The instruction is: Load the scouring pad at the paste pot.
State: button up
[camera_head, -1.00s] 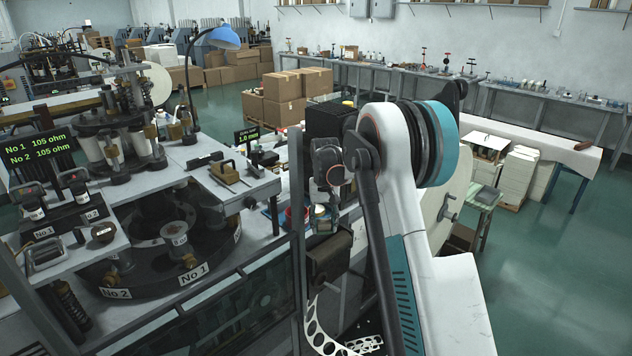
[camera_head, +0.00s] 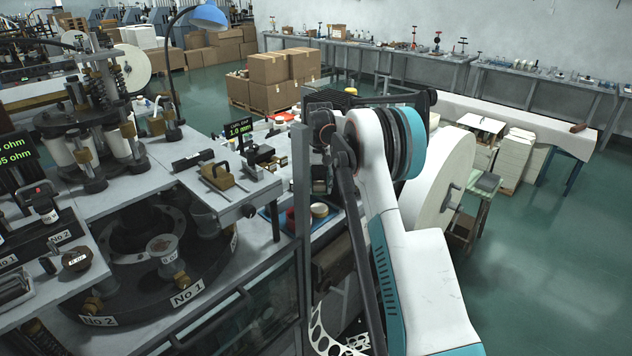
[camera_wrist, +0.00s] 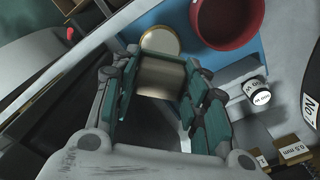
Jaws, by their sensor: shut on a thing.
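My gripper (camera_wrist: 160,85) shows in the wrist view, with its two green-padded fingers closed on a dull tan block, the scouring pad (camera_wrist: 160,76). Just beyond the pad is a round pot with a pale top and a gold rim (camera_wrist: 160,40), likely the paste pot; the pad overlaps it in the picture, and I cannot tell whether they touch. In the head view a pale-topped round pot (camera_head: 319,210) stands on the blue tray. My arm hides most of the gripper there.
A deep red bowl (camera_wrist: 228,18) stands beside the pot on the blue tray (camera_wrist: 213,66). A small labelled white jar (camera_wrist: 257,91) is close by on the right. A wooden-handled tool (camera_head: 218,176) lies on the bench to the left. A large pale disc (camera_head: 440,180) stands behind my arm.

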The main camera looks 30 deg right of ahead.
aim_at(319, 208)
jog(key=shift+f+b, duration=1.3)
jog(key=shift+f, duration=1.65)
jog(key=shift+f+b, duration=0.4)
jog(key=shift+f, duration=0.1)
jog(key=shift+r, duration=0.1)
jog(key=shift+r+p, duration=1.65)
jog(key=shift+r, duration=1.8)
jog(key=shift+f, duration=0.1)
